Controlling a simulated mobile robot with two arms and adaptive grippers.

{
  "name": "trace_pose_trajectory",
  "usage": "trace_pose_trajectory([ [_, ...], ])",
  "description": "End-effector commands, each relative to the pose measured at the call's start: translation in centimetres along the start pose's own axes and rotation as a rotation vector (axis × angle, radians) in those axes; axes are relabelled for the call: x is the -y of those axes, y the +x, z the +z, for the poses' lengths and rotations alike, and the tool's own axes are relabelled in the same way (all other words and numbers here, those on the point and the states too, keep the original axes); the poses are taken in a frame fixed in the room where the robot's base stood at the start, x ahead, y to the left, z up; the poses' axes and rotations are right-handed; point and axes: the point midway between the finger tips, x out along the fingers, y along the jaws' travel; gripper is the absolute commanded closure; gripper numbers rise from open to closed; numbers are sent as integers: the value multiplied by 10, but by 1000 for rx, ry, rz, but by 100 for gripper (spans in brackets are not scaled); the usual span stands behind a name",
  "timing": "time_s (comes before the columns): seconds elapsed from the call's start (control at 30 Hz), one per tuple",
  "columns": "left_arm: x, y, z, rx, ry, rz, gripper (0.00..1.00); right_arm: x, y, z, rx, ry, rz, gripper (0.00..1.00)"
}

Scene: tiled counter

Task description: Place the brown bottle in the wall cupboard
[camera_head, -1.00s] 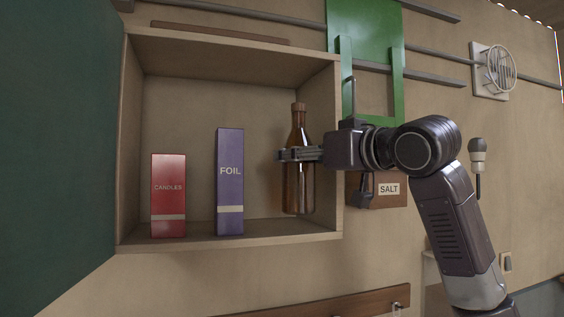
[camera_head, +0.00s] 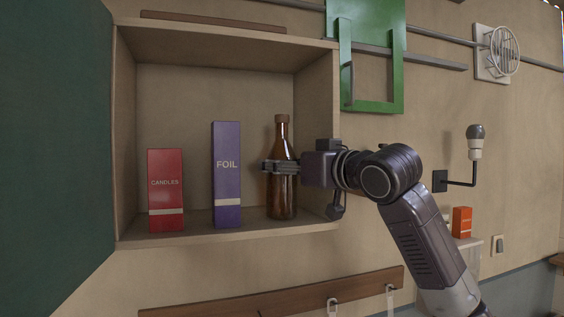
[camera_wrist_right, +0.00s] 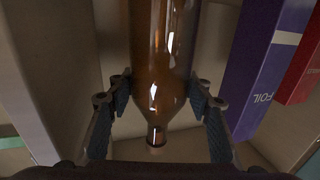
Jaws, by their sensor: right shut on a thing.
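The brown bottle (camera_head: 283,200) is upright inside the open wall cupboard (camera_head: 326,110), at the right end, beside the purple FOIL box. Its base is at or just above the cupboard floor; I cannot tell if it touches. My right gripper (camera_head: 270,167) reaches in from the right and is shut on the bottle's body. In the right wrist view the bottle (camera_wrist_right: 165,75) shows between the two fingers (camera_wrist_right: 165,98), its neck towards the bottom of the picture. My left gripper is not in view.
In the cupboard, the purple FOIL box (camera_head: 227,175) stands just left of the bottle, with the red CANDLES box (camera_head: 166,190) further left. The green door (camera_head: 55,130) stands open at the left. A green panel (camera_head: 368,50) hangs right of the cupboard. A hook rail (camera_head: 290,297) runs below.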

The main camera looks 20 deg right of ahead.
Motion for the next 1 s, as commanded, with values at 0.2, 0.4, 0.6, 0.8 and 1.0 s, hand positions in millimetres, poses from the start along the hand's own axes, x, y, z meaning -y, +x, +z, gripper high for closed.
trace_pose_trajectory([
  [0.2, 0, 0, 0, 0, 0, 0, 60, 0, -1, -1, -4, 0, 0, 87],
  [0.4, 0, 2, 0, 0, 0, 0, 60, 0, 0, 3, 0, 1, 0, 47],
  [0.6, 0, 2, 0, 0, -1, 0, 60, 0, 0, 3, 0, 1, 0, 46],
  [0.8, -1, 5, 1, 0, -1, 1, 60, 0, -5, 2, -2, 0, 0, 46],
  [1.0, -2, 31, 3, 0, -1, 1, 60, 0, -39, 5, -7, -1, 1, 46],
])
